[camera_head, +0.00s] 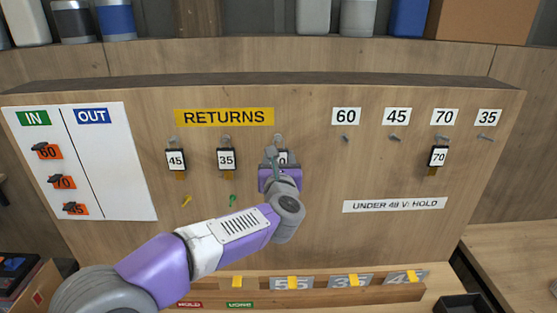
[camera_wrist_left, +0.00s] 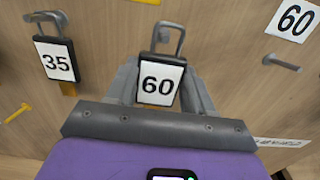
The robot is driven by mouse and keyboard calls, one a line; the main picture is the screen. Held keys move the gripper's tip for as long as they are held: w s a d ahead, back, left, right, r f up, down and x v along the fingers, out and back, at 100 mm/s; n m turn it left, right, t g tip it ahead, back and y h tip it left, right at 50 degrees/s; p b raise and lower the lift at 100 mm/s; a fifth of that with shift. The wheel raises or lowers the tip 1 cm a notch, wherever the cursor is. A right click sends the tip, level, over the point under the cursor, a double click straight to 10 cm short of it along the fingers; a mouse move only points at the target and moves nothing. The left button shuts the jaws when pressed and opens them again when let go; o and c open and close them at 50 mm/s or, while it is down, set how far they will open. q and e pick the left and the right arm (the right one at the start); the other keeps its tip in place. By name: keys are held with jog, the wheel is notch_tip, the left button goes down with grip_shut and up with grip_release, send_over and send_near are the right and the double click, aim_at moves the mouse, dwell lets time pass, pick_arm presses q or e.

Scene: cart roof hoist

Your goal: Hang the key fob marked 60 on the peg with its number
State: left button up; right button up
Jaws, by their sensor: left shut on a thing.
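The fob marked 60 (camera_wrist_left: 160,82) is between the fingers of my left gripper (camera_wrist_left: 161,92), which is shut on it. Its wire loop (camera_wrist_left: 165,38) stands upright above it, at the third RETURNS peg; I cannot tell whether the peg is still inside the loop. In the head view my left gripper (camera_head: 280,168) mostly covers the fob. The bare peg under the 60 label (camera_head: 345,138) is to the right of the gripper, and it also shows in the left wrist view (camera_wrist_left: 282,63). My right gripper is in neither view.
Fobs 45 (camera_head: 176,160) and 35 (camera_head: 226,159) hang left of my gripper under the RETURNS sign (camera_head: 223,117). Fob 70 (camera_head: 438,157) hangs under the 70 label. The pegs under labels 45 (camera_head: 394,137) and 35 (camera_head: 485,138) are bare. The board between RETURNS and the 60 peg is clear.

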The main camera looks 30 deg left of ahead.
pick_arm(q)
jog(key=shift+s+d+r, duration=0.1)
jog(key=shift+s+d, duration=0.05)
jog(key=shift+s, duration=0.15)
jog(key=b+v, duration=0.2)
jog(key=v, duration=0.3)
dwell(0.4)
dwell(0.9)
